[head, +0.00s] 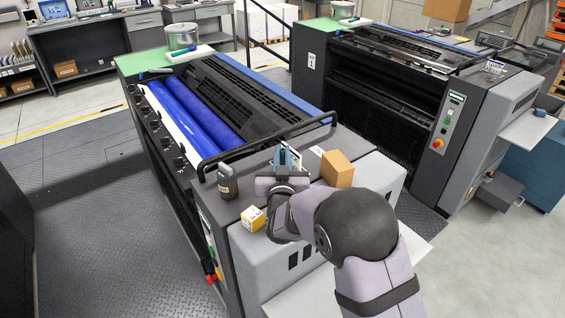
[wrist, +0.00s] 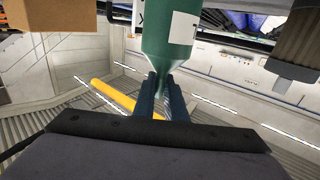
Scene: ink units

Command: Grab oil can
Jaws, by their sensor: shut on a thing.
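The oil can (wrist: 172,38) is a green body with a white label, narrowing to a thin neck, at the top middle of the wrist view. My gripper (wrist: 163,85) has its two blue fingers closed on that narrow neck, one on each side. In the head view my gripper (head: 285,157) is over the near end deck of the front press. There my gripper and wrist hide most of the can. I cannot tell whether the can's base touches the deck.
On the same deck, a dark capped bottle (head: 227,184) and a yellow-and-white box (head: 253,218) stand left of my gripper. A cardboard box (head: 337,168) stands close on its right. A black rail (head: 265,143) runs just behind. Blue rollers (head: 200,115) lie beyond.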

